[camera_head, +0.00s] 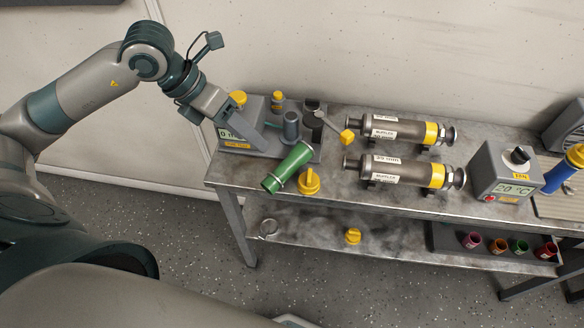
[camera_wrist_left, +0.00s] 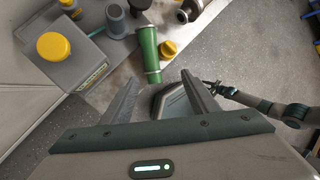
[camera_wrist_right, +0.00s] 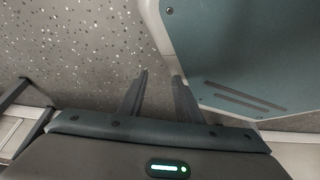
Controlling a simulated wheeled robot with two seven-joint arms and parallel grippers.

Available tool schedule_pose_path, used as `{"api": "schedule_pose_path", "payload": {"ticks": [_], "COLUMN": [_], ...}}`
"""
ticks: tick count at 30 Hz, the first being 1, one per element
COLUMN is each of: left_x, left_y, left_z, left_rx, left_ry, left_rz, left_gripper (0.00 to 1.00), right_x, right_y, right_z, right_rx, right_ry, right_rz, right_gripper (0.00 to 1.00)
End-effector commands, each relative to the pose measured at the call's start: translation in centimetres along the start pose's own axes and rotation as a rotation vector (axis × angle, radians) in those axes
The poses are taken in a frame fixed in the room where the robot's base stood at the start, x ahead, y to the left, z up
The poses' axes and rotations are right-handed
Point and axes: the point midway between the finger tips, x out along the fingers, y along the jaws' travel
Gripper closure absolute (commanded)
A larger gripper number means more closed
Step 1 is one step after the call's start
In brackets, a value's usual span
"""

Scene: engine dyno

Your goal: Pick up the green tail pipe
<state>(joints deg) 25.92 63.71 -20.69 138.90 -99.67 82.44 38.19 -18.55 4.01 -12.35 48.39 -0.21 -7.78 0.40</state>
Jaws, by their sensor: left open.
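The green tail pipe (camera_head: 288,167) lies slanted at the left front of the bench, its lower end reaching out past the front edge. It also shows in the left wrist view (camera_wrist_left: 150,52), just beyond my fingertips. My left gripper (camera_head: 258,143) is open and empty, over the grey box at the pipe's upper left. The left wrist view shows its two fingers apart (camera_wrist_left: 161,79) with the pipe beyond them. My right gripper (camera_wrist_right: 160,76) shows only in its own wrist view, fingers apart and empty over the floor.
A grey box (camera_head: 237,136) with a yellow cap stands left of the pipe. A yellow knob (camera_head: 309,181) lies close to its right. Two mufflers (camera_head: 398,131) (camera_head: 402,171) and a temperature box (camera_head: 507,172) stand farther right. The lower shelf (camera_head: 318,238) holds another yellow piece (camera_head: 352,236) and coloured cups.

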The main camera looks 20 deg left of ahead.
Motion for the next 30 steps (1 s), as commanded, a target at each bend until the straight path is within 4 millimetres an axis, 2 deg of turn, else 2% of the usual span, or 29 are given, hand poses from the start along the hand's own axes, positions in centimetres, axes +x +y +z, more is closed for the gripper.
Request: {"api": "schedule_pose_path", "payload": {"ticks": [2, 5, 14, 20, 23, 25, 27, 30], "left_x": [-0.5, -0.7, -0.7, 0.4, 1.8, 2.8, 4.1, 5.7], "left_y": [1.3, 1.9, 1.8, 1.8, 1.8, 1.9, 1.9, 2.0], "left_z": [-0.1, -0.2, -0.2, -0.2, -0.2, -0.2, -0.2, -0.2], "left_rx": [-0.003, -0.005, -0.005, -0.006, -0.006, -0.006, -0.006, -0.007], "left_ry": [0.01, 0.016, 0.016, 0.017, 0.018, 0.018, 0.019, 0.017], "left_rz": [0.053, 0.078, 0.075, 0.071, 0.07, 0.071, 0.07, 0.07], "left_gripper": [0.46, 0.46, 0.46, 0.46, 0.46, 0.46, 0.46, 0.46], "right_x": [0.1, 0.2, 0.2, -0.2, -0.6, -1.0, -1.5, -2.0], "right_y": [0.0, 0.1, 0.0, 0.0, 0.0, 0.1, 0.8, 1.1], "right_z": [-0.3, -0.6, -0.8, -0.3, 1.0, 2.5, 5.0, 6.6], "right_rx": [0.0, 0.0, 0.0, 0.0, 0.0, 0.001, 0.002, 0.002], "right_ry": [0.003, 0.006, 0.009, -0.004, -0.033, -0.067, -0.123, -0.162], "right_rz": [0.0, 0.001, 0.0, 0.0, 0.0, 0.002, 0.009, 0.013], "right_gripper": [0.69, 0.69, 0.69, 0.69, 0.69, 0.69, 0.69, 0.69]}}
